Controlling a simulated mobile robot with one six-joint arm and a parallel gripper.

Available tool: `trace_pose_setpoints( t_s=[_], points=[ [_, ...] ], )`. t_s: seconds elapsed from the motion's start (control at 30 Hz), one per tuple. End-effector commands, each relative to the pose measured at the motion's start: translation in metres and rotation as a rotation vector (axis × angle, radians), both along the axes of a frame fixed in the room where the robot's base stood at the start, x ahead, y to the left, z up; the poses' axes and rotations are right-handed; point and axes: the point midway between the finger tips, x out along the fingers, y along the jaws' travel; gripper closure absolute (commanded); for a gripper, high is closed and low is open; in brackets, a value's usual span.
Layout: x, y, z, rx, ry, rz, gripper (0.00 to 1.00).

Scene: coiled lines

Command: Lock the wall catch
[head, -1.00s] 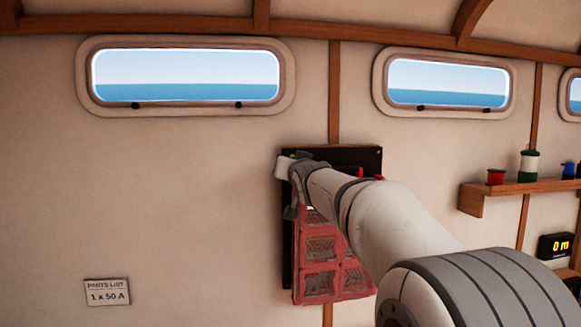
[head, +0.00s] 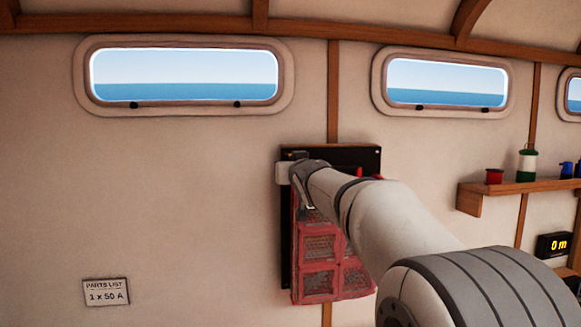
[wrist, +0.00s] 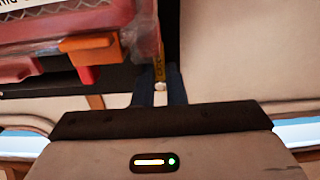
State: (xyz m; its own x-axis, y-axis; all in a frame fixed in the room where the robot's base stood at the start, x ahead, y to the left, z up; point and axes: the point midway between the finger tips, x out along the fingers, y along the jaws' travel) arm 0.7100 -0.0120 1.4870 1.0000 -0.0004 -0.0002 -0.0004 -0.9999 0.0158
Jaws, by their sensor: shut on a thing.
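A black wall panel (head: 372,158) carries a translucent red cover (head: 320,283) with a grid of compartments. My gripper is at the panel's upper left edge in the head view, where my arm hides much of the panel. In the wrist view my gripper (wrist: 161,92) has its two dark blue fingers close together around the pale end of a narrow yellow-and-black striped piece (wrist: 160,66), which looks like the wall catch. The striped piece runs along the edge of the black panel. The red cover (wrist: 60,22) and an orange block (wrist: 88,43) lie to its left.
A wooden shelf (head: 470,197) with several spools stands to the right. A small display (head: 554,245) reading 0 m hangs below it. A parts list label (head: 106,292) is on the wall at lower left.

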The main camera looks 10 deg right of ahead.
Motion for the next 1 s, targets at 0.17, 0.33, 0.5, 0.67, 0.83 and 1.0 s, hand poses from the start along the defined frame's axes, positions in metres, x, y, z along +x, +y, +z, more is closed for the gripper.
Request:
trace_pose_setpoints(
  t_s=[0.17, 0.33, 0.5, 0.67, 0.83, 1.0],
  points=[
    [0.0, 0.0, 0.0, -0.002, 0.001, 0.0, 1.0],
    [0.0, 0.0, 0.0, -0.001, 0.001, 0.0, 0.78],
    [0.0, 0.0, 0.0, 0.0, 0.0, 0.001, 0.67],
    [0.0, 0.001, 0.0, 0.0, 0.0, 0.001, 0.67],
    [-0.01, 0.001, 0.0, 0.0, -0.001, 0.001, 0.67],
    [-0.037, 0.0, 0.001, -0.001, -0.002, 0.0, 0.67]
  ],
)
